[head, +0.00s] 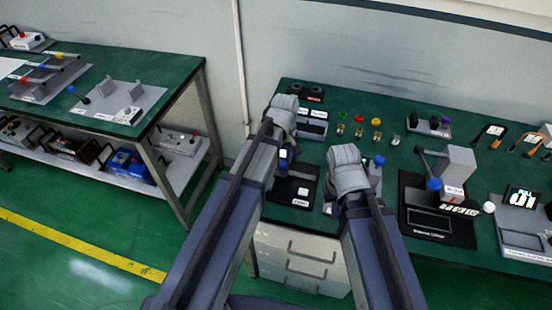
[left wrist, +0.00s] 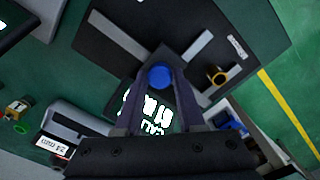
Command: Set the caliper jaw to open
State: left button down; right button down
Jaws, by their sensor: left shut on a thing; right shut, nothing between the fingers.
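In the left wrist view, a black plate (left wrist: 135,20) with grey bars (left wrist: 193,48) and a blue knob (left wrist: 160,76) lies under my left gripper (left wrist: 160,82). I take this to be the caliper. The fingers are shut on the blue knob. White display characters (left wrist: 150,112) show partly between the fingers. In the head view, a black plate (head: 279,188) with a small white label lies beside my left arm, partly hidden by it. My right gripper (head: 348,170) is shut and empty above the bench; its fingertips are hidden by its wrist.
A device with a blue-knobbed lever (head: 433,184) stands right of my right gripper. Small coloured parts (head: 359,118) stand at the back of the bench (head: 300,88). A second bench (head: 175,85) stands at the left.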

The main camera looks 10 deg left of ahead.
aim_at(284, 163)
pick_arm(q)
jog(key=c, duration=0.5)
grip_release()
jog(key=shift+d, duration=0.2)
pick_arm(e)
jog(key=shift+d, duration=0.1)
pick_arm(q)
jog(key=shift+r, duration=0.1)
pick_arm(e)
jog(key=shift+r, duration=0.1)
pick_arm(q)
notch_tip(284, 163, up, 8)
jog(key=p, duration=0.8)
pick_arm(e)
notch_tip(284, 163, up, 8)
jog(key=shift+f, duration=0.2)
pick_arm(q)
jog(key=shift+f, duration=0.2)
jog(key=s+d+m, duration=0.3)
jog(key=s+m, duration=0.3)
jog(key=s, duration=0.1)
jog(key=s+d+f+m+y+b, duration=0.1)
jog(key=s+d+m, duration=0.2)
jog(key=s+m, duration=0.3)
jog(key=shift+s+d, duration=0.15)
jog(key=shift+s, duration=0.65)
pick_arm(e)
jog(key=shift+f, duration=0.6)
